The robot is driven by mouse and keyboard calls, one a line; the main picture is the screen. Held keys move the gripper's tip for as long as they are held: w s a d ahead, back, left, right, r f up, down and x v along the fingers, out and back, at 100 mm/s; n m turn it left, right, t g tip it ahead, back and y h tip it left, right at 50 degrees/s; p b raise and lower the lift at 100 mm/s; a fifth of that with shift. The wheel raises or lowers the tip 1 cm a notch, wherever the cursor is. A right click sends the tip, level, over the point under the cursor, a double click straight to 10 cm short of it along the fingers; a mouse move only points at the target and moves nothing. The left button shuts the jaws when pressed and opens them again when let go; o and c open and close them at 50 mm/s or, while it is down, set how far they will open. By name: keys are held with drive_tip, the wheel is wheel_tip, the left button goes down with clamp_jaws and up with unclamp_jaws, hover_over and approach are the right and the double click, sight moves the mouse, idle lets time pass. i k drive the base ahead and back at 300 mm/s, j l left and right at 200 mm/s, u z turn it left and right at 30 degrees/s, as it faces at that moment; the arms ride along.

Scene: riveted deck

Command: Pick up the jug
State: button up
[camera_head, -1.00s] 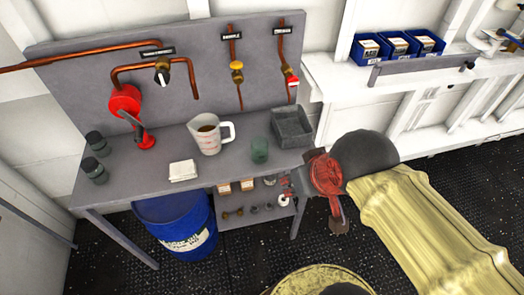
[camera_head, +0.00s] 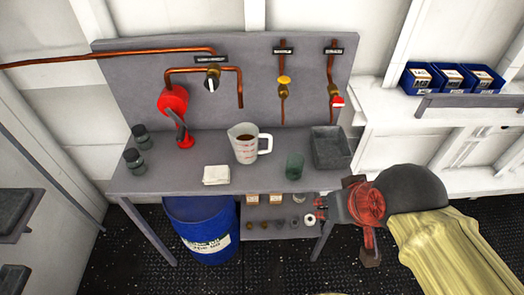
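The jug (camera_head: 245,148) is a clear measuring jug with red markings and dark liquid inside. It stands upright on the grey workbench (camera_head: 185,182), with its handle pointing right. My gripper (camera_head: 318,209) is low at the bench's front right, apart from the jug and in front of the bench edge. Its fingers are small and partly blurred against the shelf behind, so I cannot tell how far apart they are. My red wrist and yellow-sleeved arm come in from the right.
A green cup (camera_head: 294,166) stands right of the jug, before a grey tray (camera_head: 331,148). A white cloth (camera_head: 216,175) lies front left. A red hand pump (camera_head: 174,104) and two dark jars (camera_head: 134,159) are further left. A blue drum (camera_head: 201,229) stands below.

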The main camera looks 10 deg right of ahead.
sight(244, 136)
drive_tip(key=i+j+z, duration=0.15)
drive_tip(key=i+j, duration=0.5)
drive_tip(key=i, duration=0.1)
